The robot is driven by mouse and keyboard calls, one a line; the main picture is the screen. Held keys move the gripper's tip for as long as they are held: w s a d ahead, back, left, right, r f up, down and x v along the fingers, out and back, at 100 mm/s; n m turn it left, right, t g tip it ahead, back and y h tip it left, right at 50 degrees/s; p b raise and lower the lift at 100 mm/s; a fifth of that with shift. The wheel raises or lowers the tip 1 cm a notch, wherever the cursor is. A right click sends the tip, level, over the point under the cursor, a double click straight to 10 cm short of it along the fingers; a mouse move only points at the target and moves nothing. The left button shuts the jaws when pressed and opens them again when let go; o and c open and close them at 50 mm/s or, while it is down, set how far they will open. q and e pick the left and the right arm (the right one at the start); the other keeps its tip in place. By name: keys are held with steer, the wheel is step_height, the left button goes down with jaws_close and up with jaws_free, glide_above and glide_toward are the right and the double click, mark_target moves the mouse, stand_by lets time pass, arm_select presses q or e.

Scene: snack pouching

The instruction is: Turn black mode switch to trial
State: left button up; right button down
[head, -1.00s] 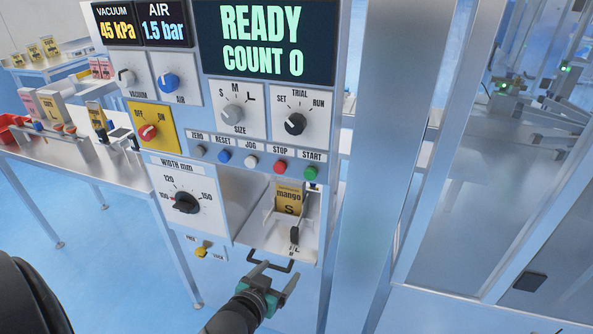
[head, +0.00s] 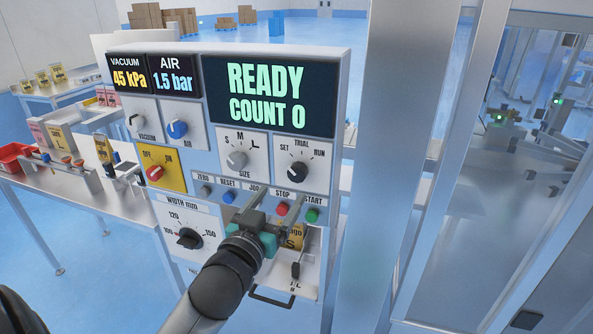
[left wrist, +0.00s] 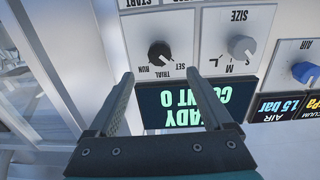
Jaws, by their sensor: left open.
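The black mode switch (head: 298,172) is a round knob on a white plate marked SET, TRIAL and RUN, right of the size knob. Its pointer seems turned to the SET side, but it is small. In the left wrist view the panel is upside down and the mode switch (left wrist: 160,55) lies beyond the fingertips, between their lines. My left gripper (head: 270,208) is open and empty, in front of the button row, below and left of the switch. Its two fingers (left wrist: 162,80) are apart and not touching the switch. My right gripper is not in view.
The grey size knob (head: 237,160) is left of the switch. The red stop button (head: 282,209) and green start button (head: 312,215) are below it. The display (head: 268,95) reads READY, COUNT 0. A metal post (head: 398,180) stands right of the panel.

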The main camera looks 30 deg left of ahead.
mark_target(296, 174)
arm_select(q)
steer(key=p+x, duration=0.1)
steer(key=x, duration=0.9)
steer(key=shift+w, duration=0.15)
steer(key=shift+c, duration=0.3)
jaws_close()
